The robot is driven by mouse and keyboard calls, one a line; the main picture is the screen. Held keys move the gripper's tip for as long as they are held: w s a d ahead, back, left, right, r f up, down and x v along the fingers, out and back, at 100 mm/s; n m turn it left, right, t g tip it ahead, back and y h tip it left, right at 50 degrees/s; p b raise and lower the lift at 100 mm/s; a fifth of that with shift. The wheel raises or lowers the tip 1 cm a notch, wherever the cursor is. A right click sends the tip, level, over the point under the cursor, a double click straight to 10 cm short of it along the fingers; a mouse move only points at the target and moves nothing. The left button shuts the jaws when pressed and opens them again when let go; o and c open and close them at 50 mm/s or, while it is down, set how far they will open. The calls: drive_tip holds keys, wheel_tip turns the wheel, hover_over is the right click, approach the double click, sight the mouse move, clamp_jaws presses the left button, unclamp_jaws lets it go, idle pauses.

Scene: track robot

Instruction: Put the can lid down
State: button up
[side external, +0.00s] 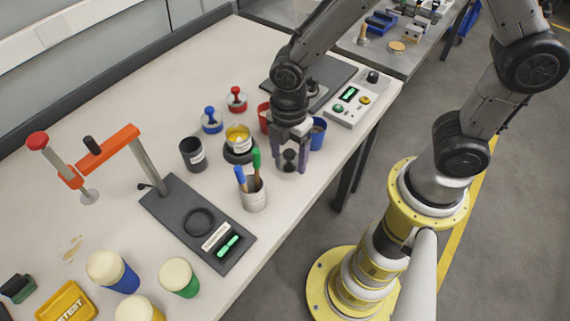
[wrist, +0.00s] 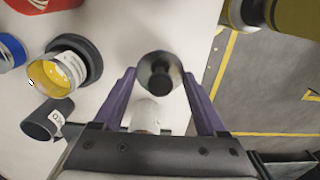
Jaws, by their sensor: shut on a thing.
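The can lid (wrist: 158,84) is a small grey disc with a black knob, seen from above between my fingertips in the wrist view. My gripper (side external: 290,167) is shut on it and points down near the table's front edge. In the side view the lid (side external: 290,157) is a dark shape, partly hidden by the fingers; its gap to the table is hard to judge. An open can with yellow contents (side external: 238,137) stands on a dark round base to the left of my gripper. It also shows in the wrist view (wrist: 58,72).
Red (side external: 236,100) and blue (side external: 211,121) knobbed pieces lie behind. A control box (side external: 350,101) is at the right. The floor drops away beyond the table edge.

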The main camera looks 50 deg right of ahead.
sight(285, 161)
drive_tip(key=shift+w+a+f, duration=0.1)
drive_tip(key=shift+w+f, duration=0.05)
drive_tip(key=shift+f, duration=0.1)
drive_tip(key=shift+w+f, duration=0.2)
drive_tip(key=shift+f, duration=1.55)
drive_tip(key=shift+f, duration=0.1)
drive_tip(key=o, duration=1.3)
drive_tip(key=shift+c, duration=0.2)
wheel_tip(285, 161, up, 12)
drive_tip(key=shift+r, duration=0.15)
drive_tip(key=s+d+r+m+t, duration=0.5)
drive_tip(key=s+d+r+m, duration=0.6)
drive_tip(key=m, duration=0.7)
drive_tip(key=shift+s+d+r+t, duration=0.25)
drive_tip(key=shift+s+d+t, duration=0.05)
drive_tip(key=shift+s+d, duration=0.25)
